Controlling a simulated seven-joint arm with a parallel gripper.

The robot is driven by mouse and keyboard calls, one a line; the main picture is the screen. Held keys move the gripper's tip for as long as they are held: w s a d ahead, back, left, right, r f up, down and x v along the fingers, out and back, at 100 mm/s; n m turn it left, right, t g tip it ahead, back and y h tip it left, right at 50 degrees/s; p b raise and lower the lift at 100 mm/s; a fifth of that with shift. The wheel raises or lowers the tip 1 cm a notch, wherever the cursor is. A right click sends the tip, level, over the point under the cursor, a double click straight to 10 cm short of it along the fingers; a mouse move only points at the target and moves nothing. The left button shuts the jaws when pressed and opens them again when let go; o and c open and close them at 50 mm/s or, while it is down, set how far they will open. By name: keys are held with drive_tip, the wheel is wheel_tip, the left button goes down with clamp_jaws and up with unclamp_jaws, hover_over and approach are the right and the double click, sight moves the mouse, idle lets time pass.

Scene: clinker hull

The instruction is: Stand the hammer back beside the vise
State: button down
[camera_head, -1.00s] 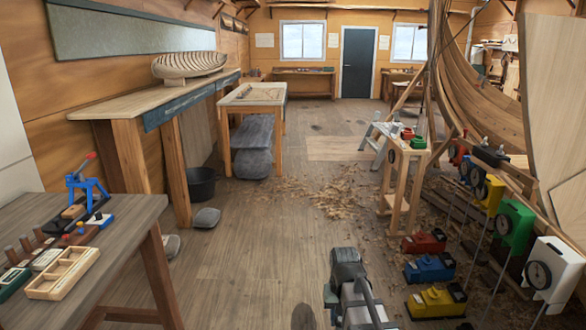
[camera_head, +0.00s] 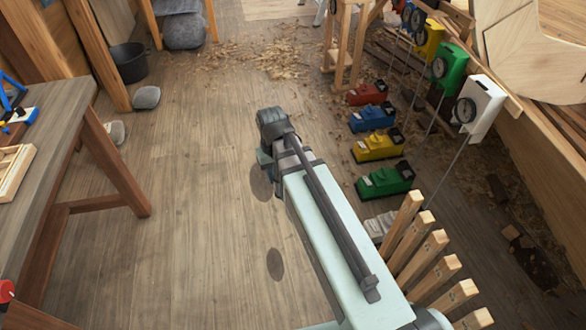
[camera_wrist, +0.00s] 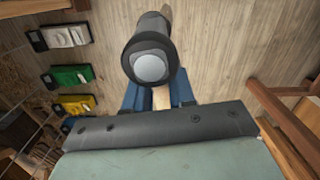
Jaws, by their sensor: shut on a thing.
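In the wrist view, my gripper (camera_wrist: 160,98) has blue fingers shut around the pale wooden handle of the hammer. The hammer's head (camera_wrist: 150,62) is a dark cylinder with a light grey round face turned to the wrist camera. It hides part of the handle and fingers. I cannot identify the vise. A blue tool (camera_head: 10,95) on the bench is cut off at the left edge.
The wooden bench (camera_head: 60,105) is at left, with a compartmented tray (camera_head: 14,172) on it. Several coloured boxes stand on the floor at right, including a green one (camera_head: 385,181). Upright wooden posts (camera_head: 418,245) stand beside my arm. The middle floor is clear.

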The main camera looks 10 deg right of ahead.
drive_tip(key=s+a+r+n, duration=0.2)
drive_tip(key=a+r, duration=0.1)
drive_tip(key=a, duration=0.8)
drive_tip(key=s+a+r+n, duration=0.2)
drive_tip(key=a, duration=1)
drive_tip(key=s+a+r+n, duration=0.2)
drive_tip(key=a+r, duration=0.1)
drive_tip(key=a, duration=0.8)
drive_tip(key=s+a+r+n, duration=0.1)
drive_tip(key=s+a+r, duration=0.3)
drive_tip(key=a, duration=0.5)
drive_tip(key=s+a+r+n, duration=0.1)
drive_tip(key=s+a+r, duration=0.25)
drive_tip(key=a, duration=0.65)
drive_tip(key=s+a+r+n, duration=0.2)
drive_tip(key=s+a+r, duration=0.15)
drive_tip(key=a, duration=0.55)
drive_tip(key=w+a+r+m, duration=0.1)
drive_tip(key=a+r+m, duration=0.4)
drive_tip(key=a+m, duration=0.3)
drive_tip(key=shift+w+a+m+t, duration=0.2)
drive_tip(key=shift+m+t, duration=0.2)
drive_tip(key=shift+m, duration=0.7)
drive_tip(key=shift+f, duration=3.85)
drive_tip(key=shift+f, duration=0.45)
